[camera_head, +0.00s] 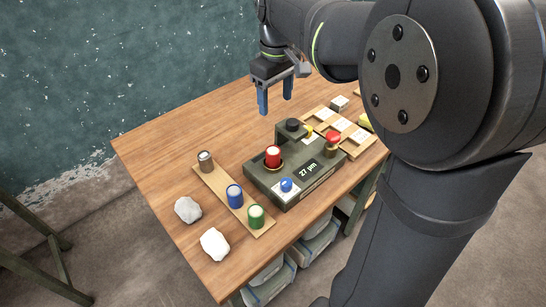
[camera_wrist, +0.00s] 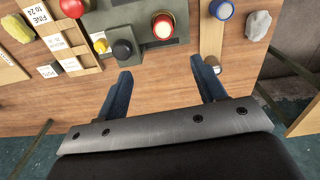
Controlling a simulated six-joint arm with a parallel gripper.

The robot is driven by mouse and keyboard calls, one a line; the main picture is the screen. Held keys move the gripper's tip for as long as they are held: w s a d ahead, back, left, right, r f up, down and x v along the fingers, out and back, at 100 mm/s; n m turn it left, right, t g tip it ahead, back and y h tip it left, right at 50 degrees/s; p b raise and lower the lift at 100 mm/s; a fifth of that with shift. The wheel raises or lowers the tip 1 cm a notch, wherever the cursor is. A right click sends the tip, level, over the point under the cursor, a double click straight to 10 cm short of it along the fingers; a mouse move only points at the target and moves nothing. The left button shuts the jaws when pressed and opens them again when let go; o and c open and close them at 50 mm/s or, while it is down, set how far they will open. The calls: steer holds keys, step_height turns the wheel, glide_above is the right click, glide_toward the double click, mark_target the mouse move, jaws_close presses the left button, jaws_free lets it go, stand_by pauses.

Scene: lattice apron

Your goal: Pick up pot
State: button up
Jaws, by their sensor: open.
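Several small coloured pots are in view, and I cannot tell which one the task means. A red pot (camera_head: 273,156) stands upright in a round seat on a grey-green machine (camera_head: 318,179); it also shows in the wrist view (camera_wrist: 163,27). A grey-brown pot (camera_head: 205,161), a blue pot (camera_head: 235,196) and a green pot (camera_head: 256,217) stand in a row on a wooden strip (camera_head: 222,191). My gripper (camera_head: 275,104) is open and empty, above the table behind the machine. In the wrist view, the red pot lies beyond the fingertips (camera_wrist: 161,68), apart from them.
The machine has a black knob (camera_head: 292,125), a blue button (camera_head: 286,186) and a display reading 27 µm. A wooden tray with white cards (camera_head: 341,124) lies to its right. Two white lumps (camera_head: 187,210) lie at the left front. The table's back left (camera_head: 180,125) is clear.

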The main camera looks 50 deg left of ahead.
glide_above(273, 150)
steer(key=f, duration=1.2)
steer(key=shift+s+d+f, duration=0.2)
steer(key=shift+s, duration=0.15)
steer(key=shift+w+a+f, duration=0.1)
steer(key=shift+w+f, duration=0.1)
steer(key=shift+f, duration=1.35)
steer(key=shift+w+a+f, duration=0.1)
steer(key=shift+w+f, duration=0.05)
steer(key=shift+f, duration=1.4)
steer(key=c, duration=1.1)
steer(key=shift+c, duration=0.2)
steer(key=shift+r, duration=0.15)
